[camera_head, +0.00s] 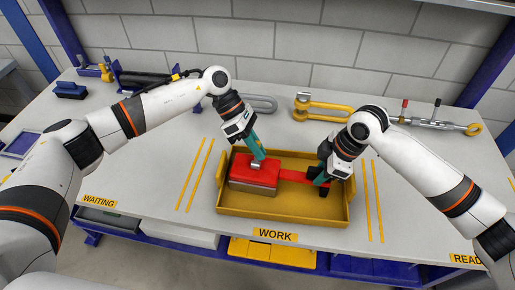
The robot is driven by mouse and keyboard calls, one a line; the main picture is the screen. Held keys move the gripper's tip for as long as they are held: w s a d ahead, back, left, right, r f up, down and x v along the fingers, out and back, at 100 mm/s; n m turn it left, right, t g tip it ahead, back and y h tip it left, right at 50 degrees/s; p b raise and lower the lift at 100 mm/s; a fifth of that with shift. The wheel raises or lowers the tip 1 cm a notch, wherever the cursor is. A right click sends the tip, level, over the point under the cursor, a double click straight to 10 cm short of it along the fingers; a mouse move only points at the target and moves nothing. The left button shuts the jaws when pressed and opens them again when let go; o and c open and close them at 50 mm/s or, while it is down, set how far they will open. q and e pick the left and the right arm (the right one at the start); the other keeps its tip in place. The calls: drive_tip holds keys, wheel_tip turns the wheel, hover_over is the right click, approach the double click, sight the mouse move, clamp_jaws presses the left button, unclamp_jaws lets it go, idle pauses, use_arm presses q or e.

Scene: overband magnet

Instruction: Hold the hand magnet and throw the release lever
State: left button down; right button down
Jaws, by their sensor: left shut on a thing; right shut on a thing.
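The hand magnet (254,173), a red block with a grey lower part, sits in the yellow tray (285,208). A red bar (294,176) runs from it to the right and ends in black parts (323,191), which look like the release lever's grip. My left gripper (258,158), with teal fingers, comes down from above and is shut at the small metal piece on the magnet's top. My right gripper (319,180) is shut at the black end of the bar. The fingers hide the exact contact in both places.
Yellow strips (196,175) lie on the table left and right of the tray. Behind are a grey shackle (262,103), a yellow shackle (318,107) and a metal rod with a yellow eye (440,124). A blue block (71,90) stands at far left.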

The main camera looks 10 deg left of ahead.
use_arm(q)
drive_tip(key=shift+s+r+m+t, duration=0.1)
drive_tip(key=shift+s+m+t, duration=0.25)
drive_tip(key=shift+t, duration=0.45)
drive_tip(key=shift+s+m+t, duration=0.25)
drive_tip(key=shift+s+t, duration=0.2)
drive_tip(key=shift+t, duration=0.35)
drive_tip(key=shift+s+t, duration=0.4)
drive_tip(key=shift+t, duration=0.4)
drive_tip(key=shift+m, duration=0.3)
